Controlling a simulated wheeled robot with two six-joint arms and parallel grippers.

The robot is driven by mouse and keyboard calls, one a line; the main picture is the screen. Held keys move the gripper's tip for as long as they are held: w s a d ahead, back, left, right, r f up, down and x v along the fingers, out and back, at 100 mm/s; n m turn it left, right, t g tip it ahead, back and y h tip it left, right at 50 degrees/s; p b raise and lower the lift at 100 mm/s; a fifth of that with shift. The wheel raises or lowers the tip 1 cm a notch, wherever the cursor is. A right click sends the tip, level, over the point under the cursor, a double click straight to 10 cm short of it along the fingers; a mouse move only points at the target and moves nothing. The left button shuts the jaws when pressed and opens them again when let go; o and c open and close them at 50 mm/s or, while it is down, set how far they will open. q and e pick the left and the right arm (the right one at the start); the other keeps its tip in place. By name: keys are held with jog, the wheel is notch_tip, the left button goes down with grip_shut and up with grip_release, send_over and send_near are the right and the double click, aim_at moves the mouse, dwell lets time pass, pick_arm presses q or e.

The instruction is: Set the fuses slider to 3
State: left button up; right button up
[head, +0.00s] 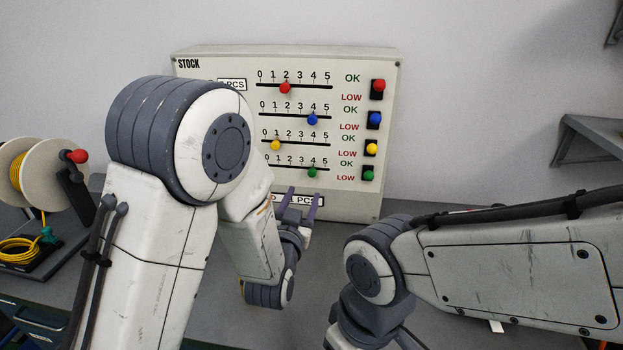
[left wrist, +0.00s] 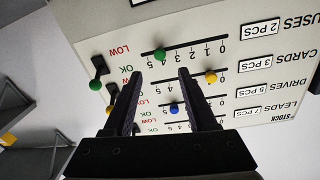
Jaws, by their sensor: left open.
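The fuses slider is the row with the green knob (head: 312,172), lowest on the grey-white stock panel (head: 230,58). The knob stands at about 4 on its 0 to 5 scale. In the upside-down left wrist view, the green knob (left wrist: 160,54) is beside the row labelled FUSES, 2 PCS (left wrist: 260,30). My left gripper (head: 299,198) is open and empty, below the knob in the head view. In the left wrist view its fingertips (left wrist: 160,74) point to either side of the knob's column, apart from it. My right gripper is out of view.
Above are sliders with yellow (head: 275,145), blue (head: 312,120) and red (head: 285,87) knobs. Switches with coloured knobs, one a green switch (head: 368,175), line the panel's right side. A cable reel (head: 30,165) stands left. A grey shelf bracket (head: 590,150) is at right.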

aim_at(312, 174)
pick_arm(q)
jog(key=w+p, duration=0.1)
jog(key=w, duration=0.2)
jog(key=w+d, duration=0.1)
jog(key=w, duration=0.2)
jog(key=w+d+p, duration=0.1)
jog(key=w, duration=0.2)
jog(key=shift+w+p, duration=0.2)
jog(key=shift+p, duration=0.15)
grip_shut()
dwell(0.9)
